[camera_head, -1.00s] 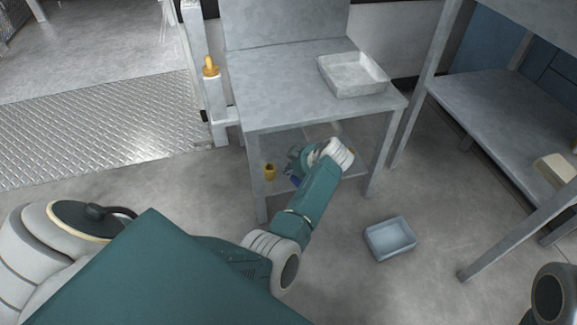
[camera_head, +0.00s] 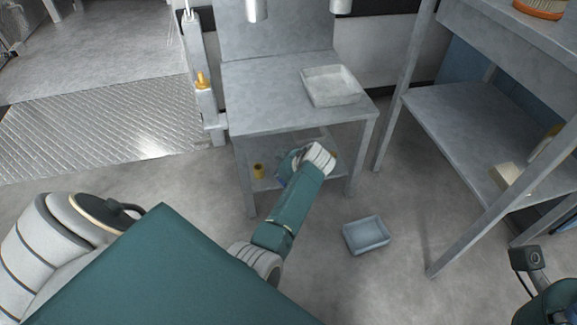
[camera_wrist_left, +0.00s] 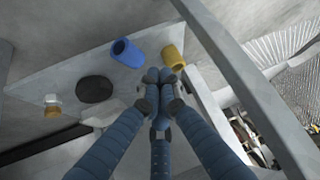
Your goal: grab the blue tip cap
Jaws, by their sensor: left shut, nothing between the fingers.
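The blue tip cap (camera_wrist_left: 127,53) is a short, hollow blue cylinder lying on the lower shelf (camera_wrist_left: 60,75) of the grey metal table, as the left wrist view shows. A yellow cap (camera_wrist_left: 173,57) is just right of it; in the head view the yellow cap (camera_head: 258,171) is on the lower shelf. My left gripper (camera_wrist_left: 159,76) is shut and empty, its fingertips together below and between the two caps in the picture, apart from the blue one. In the head view my left gripper (camera_head: 286,168) is under the tabletop, partly hidden by my wrist.
A black disc (camera_wrist_left: 94,89) and a small white-and-orange item (camera_wrist_left: 52,106) are also on the shelf. A table leg (camera_wrist_left: 240,75) stands close on the right. A grey tray (camera_head: 332,87) is on the tabletop (camera_head: 270,85); a blue-grey bin (camera_head: 367,235) is on the floor.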

